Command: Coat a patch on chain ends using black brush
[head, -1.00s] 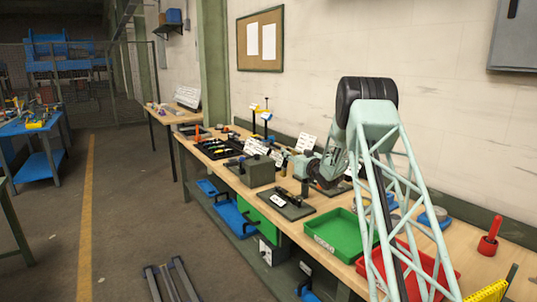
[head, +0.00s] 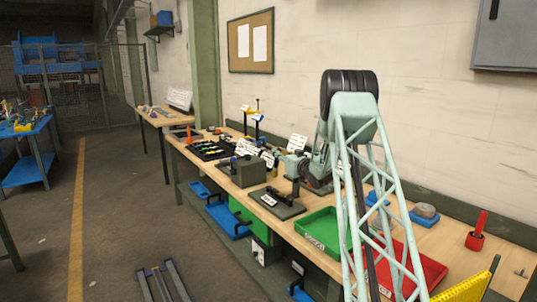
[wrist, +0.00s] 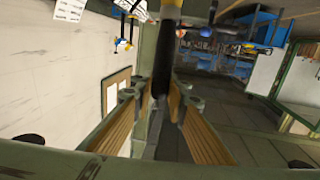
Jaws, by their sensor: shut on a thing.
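My gripper (wrist: 162,98) is shut on the dark handle of the black brush (wrist: 163,68), which runs up between its brown-faced fingers in the wrist view. The brush's bristle end cannot be made out. In the head view, my gripper (head: 294,172) is above the bench, near the back right edge of a dark plate (head: 284,212). A black part (head: 268,193) lies on this plate. I cannot tell whether it is a chain end, or whether the brush touches anything. The chain ends cannot be made out.
A grey-green box (head: 247,171) stands left of the plate. A green tray (head: 318,243) and a red tray (head: 432,273) lie to the right. A black tray of small parts (head: 208,150) and white sign cards (head: 298,143) are farther along. The wall is close behind.

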